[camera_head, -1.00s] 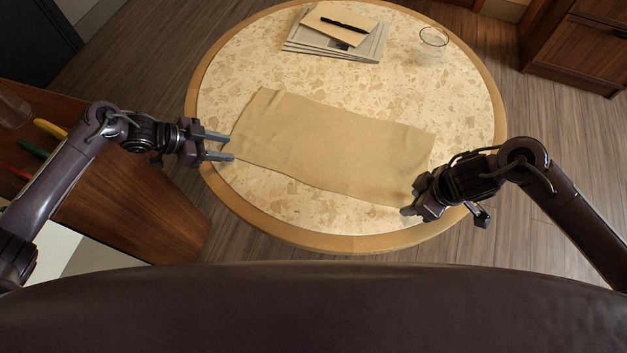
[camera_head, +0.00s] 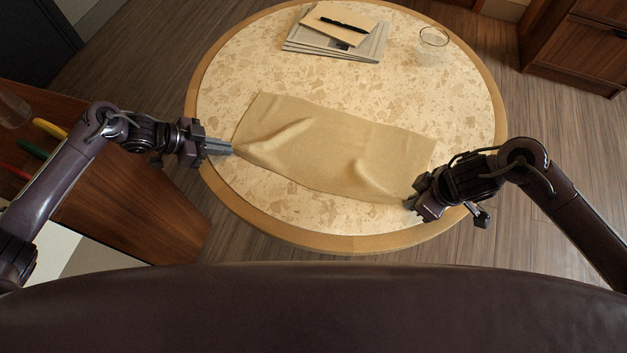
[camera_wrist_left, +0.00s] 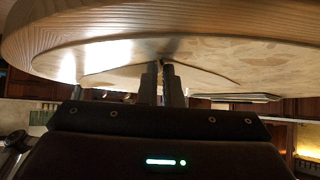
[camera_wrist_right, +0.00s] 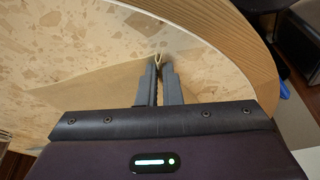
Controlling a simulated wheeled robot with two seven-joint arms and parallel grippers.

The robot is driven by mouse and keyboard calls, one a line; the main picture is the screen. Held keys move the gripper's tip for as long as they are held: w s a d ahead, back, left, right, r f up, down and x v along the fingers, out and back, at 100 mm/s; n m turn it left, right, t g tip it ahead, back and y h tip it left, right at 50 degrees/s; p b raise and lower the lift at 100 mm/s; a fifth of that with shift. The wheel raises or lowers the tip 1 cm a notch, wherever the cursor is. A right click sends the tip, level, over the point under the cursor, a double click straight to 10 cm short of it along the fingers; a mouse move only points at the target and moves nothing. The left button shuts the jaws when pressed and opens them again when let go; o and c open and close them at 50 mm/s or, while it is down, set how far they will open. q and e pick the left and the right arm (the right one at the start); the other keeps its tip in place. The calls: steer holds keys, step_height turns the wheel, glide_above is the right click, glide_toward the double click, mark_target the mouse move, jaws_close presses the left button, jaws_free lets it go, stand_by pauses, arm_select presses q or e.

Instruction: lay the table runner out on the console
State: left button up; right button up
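The tan table runner (camera_head: 320,150) lies across the round, stone-patterned console top (camera_head: 235,75), with raised folds near its left end and lower right part. My left gripper (camera_head: 230,149) is shut on the runner's near left corner. In the left wrist view its fingers (camera_wrist_left: 163,80) are together, with the cloth edge-on beyond them. My right gripper (camera_head: 410,203) is at the near right corner. In the right wrist view its fingers (camera_wrist_right: 158,80) are closed with a bit of the runner (camera_wrist_right: 105,85) pinched between the tips.
Magazines (camera_head: 330,45) with an envelope and a black pen (camera_head: 343,23) lie at the back of the top. A clear glass (camera_head: 433,42) stands at the back right. A wooden counter (camera_head: 130,200) with coloured utensils is at the left. The top's front strip is bare.

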arm_select(q)
jaws_close()
arm_select(e)
steer(key=shift+s+f, duration=0.1)
jaws_close()
arm_select(q)
steer(key=shift+r, duration=0.1)
